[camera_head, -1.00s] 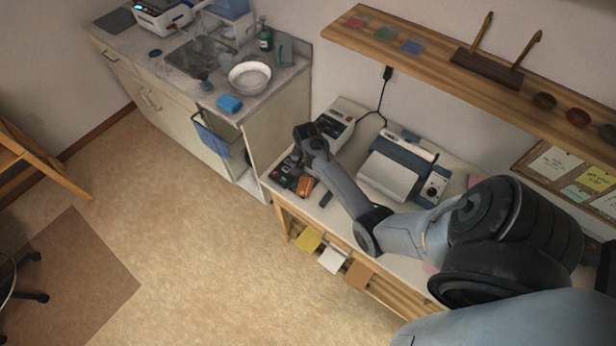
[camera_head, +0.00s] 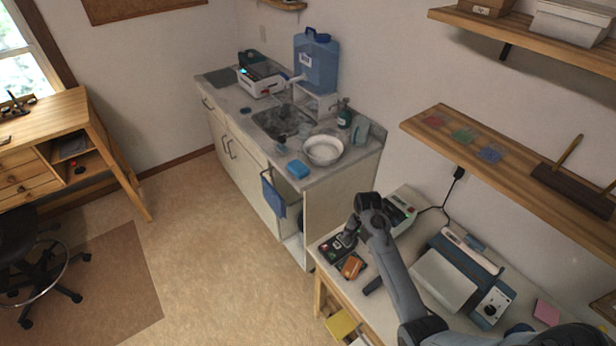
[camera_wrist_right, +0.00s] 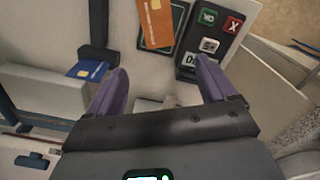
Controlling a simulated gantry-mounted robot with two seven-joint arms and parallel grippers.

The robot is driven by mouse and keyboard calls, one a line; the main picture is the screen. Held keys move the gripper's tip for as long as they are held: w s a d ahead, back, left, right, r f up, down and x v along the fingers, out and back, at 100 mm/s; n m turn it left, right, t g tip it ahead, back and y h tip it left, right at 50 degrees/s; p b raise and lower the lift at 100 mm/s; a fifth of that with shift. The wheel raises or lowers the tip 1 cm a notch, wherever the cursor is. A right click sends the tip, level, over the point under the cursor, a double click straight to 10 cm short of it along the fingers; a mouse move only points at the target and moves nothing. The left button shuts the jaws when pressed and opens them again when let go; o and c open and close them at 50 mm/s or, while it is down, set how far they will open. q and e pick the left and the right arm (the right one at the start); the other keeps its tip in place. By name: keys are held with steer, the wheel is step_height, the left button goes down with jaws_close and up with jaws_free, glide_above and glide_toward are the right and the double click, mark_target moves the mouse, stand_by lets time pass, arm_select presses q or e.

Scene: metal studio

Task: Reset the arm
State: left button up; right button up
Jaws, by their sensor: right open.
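My right arm comes in from the bottom right in the head view, over the white-topped bench (camera_head: 395,296). My right gripper (camera_head: 350,234) is above the bench's left end, beside a dark card terminal (camera_head: 333,250). In the right wrist view my right gripper (camera_wrist_right: 160,75) has its two purple-grey fingers apart, with nothing between them. Beyond the fingertips are an orange card (camera_wrist_right: 156,22) and the terminal's keypad (camera_wrist_right: 209,42). A blue card (camera_wrist_right: 88,70) lies left of the fingers. The orange card also shows in the head view (camera_head: 352,267). My left gripper is not in view.
A white-and-grey device (camera_head: 405,207) and a blue-and-white machine (camera_head: 445,280) stand close to my right arm. A wooden shelf (camera_head: 480,160) runs along the wall above. The sink counter (camera_head: 340,168) is at the back. Open floor (camera_head: 215,240) lies to the left.

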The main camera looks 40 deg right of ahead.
steer(key=s+a+f+n+g+h+p, duration=0.1)
steer(key=s+a+n+p, duration=0.2)
steer(key=s, duration=0.4)
steer(key=s+a+g+h+p, duration=0.1)
steer(key=s+a+p, duration=0.25)
steer(key=s, duration=0.45)
steer(key=s+a+r+n+t+p, duration=0.1)
steer(key=s+a+r+n, duration=0.1)
steer(key=a+r+n, duration=0.35)
steer(key=s+a+r+n+t+p, duration=0.1)
steer(key=s+a+r+n+p, duration=0.15)
steer(key=a, duration=0.65)
steer(key=w+a+r+n+t+y, duration=0.1)
steer(key=w+a+r+n+t, duration=0.1)
steer(key=r, duration=0.4)
steer(key=w+a+r+n+t+y, duration=0.1)
steer(key=w+a+r+n, duration=0.1)
steer(key=a+r, duration=0.4)
steer(key=shift+a+n+t, duration=0.4)
steer(key=shift+n, duration=0.5)
